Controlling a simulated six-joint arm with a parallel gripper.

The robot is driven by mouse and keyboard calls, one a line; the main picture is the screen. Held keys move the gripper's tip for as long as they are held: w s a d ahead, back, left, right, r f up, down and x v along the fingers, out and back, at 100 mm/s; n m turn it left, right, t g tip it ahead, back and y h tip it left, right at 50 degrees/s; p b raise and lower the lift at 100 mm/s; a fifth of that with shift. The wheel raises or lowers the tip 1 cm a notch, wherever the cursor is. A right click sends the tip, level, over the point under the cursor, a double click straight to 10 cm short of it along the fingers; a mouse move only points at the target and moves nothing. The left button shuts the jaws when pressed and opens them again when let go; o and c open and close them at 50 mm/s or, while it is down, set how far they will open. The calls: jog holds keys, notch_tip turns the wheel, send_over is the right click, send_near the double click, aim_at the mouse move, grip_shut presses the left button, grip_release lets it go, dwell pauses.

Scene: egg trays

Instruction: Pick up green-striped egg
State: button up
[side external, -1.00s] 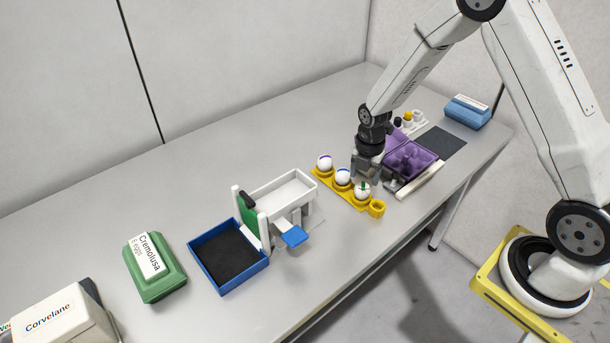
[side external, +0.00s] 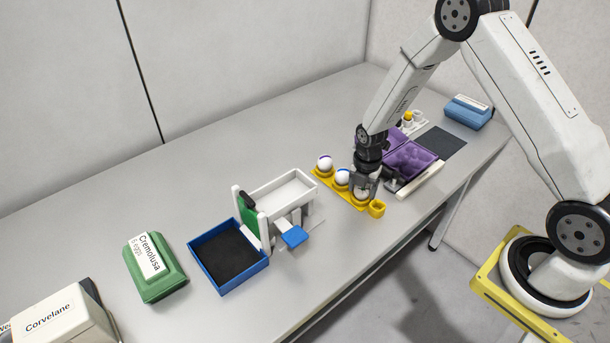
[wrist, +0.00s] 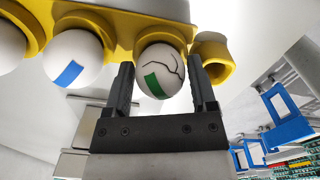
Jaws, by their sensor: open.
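The green-striped egg (wrist: 160,66) sits in a cup of the yellow egg rack (wrist: 115,18). It is white with a green patch and a dark crack-like line. My gripper (wrist: 161,75) is open, with one finger on either side of this egg. A small gap shows beside the left finger; I cannot tell whether the right one touches. In the side view my gripper (side external: 365,189) is low over the yellow rack (side external: 325,175) and hides most of that egg. A blue-striped egg (wrist: 74,60) sits in the neighbouring cup.
Another egg (side external: 325,162) stands at the rack's far end, and an empty yellow cup (side external: 377,209) at its near end. An open purple carton (side external: 425,158) is close behind my gripper. A white stand (side external: 283,193) and blue tray (side external: 265,262) lie to the left.

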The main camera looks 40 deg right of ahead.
jog(key=c, duration=0.4)
jog(key=shift+r, duration=0.1)
jog(key=shift+r, duration=1.05)
jog(key=s+r, duration=0.3)
jog(key=s, duration=0.1)
jog(key=s+a+r, duration=0.1)
jog(key=s+r, duration=0.3)
jog(key=s, duration=0.1)
jog(key=s+r, duration=0.3)
jog(key=s, duration=0.2)
jog(key=shift+a+r, duration=0.35)
jog(key=shift+a, duration=0.05)
jog(key=shift+w, duration=0.2)
